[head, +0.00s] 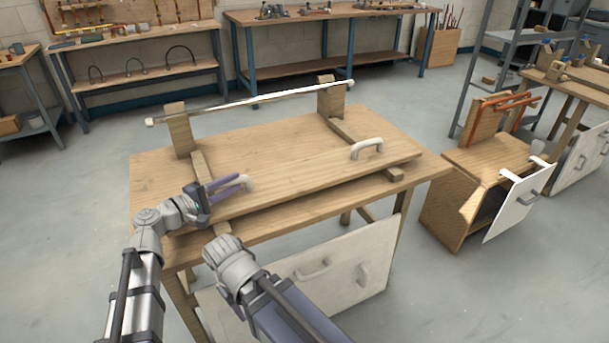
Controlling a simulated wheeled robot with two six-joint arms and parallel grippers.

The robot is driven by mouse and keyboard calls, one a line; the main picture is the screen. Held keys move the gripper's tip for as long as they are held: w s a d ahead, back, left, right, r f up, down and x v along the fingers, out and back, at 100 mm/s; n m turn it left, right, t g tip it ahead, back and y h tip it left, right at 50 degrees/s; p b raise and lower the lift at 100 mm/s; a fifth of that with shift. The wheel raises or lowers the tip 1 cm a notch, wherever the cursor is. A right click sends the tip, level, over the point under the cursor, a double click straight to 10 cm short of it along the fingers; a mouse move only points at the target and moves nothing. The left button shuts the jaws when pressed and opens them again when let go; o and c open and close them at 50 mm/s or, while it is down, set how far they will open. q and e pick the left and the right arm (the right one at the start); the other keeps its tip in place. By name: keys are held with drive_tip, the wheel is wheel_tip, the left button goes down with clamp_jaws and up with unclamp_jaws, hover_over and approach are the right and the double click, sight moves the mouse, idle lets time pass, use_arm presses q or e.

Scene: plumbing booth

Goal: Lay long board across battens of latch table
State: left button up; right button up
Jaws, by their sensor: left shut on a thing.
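The long board (310,175) is a pale wooden plank with a white handle near each end. It spans both battens of the latch table (150,185) and appears to rest on them. The left batten (198,165) and right batten (344,130) show behind the board, and their front ends stick out below its front edge. My left gripper (238,182), with purple fingers, is shut on the left handle (248,183). The right handle (367,148) is free.
Two wooden posts (179,130) at the table's back carry a white rod (255,100). A white panel with handles (335,275) stands under the table front. A wooden cabinet (465,195) stands to the right. Workbenches line the back wall, with clear floor between.

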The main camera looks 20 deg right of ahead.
use_arm(q)
clamp_jaws()
drive_tip(key=shift+r, duration=0.1)
idle(0.8)
drive_tip(key=shift+r, duration=0.1)
